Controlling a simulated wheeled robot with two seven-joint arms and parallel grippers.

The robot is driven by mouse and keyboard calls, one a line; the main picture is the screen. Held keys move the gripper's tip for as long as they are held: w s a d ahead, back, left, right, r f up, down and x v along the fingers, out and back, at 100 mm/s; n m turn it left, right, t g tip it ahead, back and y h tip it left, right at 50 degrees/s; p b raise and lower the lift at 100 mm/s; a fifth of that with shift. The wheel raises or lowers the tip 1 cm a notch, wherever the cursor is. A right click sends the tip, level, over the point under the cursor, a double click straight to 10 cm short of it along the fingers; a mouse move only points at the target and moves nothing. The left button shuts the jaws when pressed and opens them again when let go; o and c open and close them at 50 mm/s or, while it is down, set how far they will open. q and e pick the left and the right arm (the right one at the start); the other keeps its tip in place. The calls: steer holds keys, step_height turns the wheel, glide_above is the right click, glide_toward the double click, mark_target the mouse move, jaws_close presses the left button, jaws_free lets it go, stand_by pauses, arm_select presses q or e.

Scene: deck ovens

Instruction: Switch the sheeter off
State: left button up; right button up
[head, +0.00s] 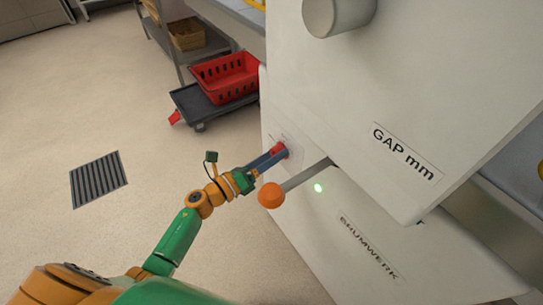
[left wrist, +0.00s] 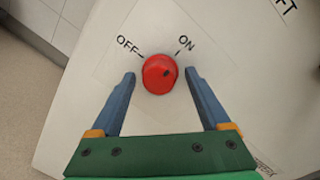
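The sheeter (head: 400,85) is a large white machine at the right in the head view. Its red knob (left wrist: 160,74) sits on a side panel between the printed words OFF and ON, with a dark mark on its ON side. The knob also shows as a small red spot in the head view (head: 279,149). A green light (head: 318,187) glows on the sheeter's front. My left gripper (left wrist: 161,76) is open, its blue fingertips on either side of the knob with gaps visible; whether they reach around it in depth is hard to tell. My right gripper is not in view.
A lever with an orange ball (head: 271,195) sticks out close to my left gripper. A red crate (head: 226,77) sits on a dark low cart (head: 190,101) behind. A floor drain (head: 98,180) lies at the left, with clear floor around it.

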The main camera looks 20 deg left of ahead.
arm_select(q)
jaws_close()
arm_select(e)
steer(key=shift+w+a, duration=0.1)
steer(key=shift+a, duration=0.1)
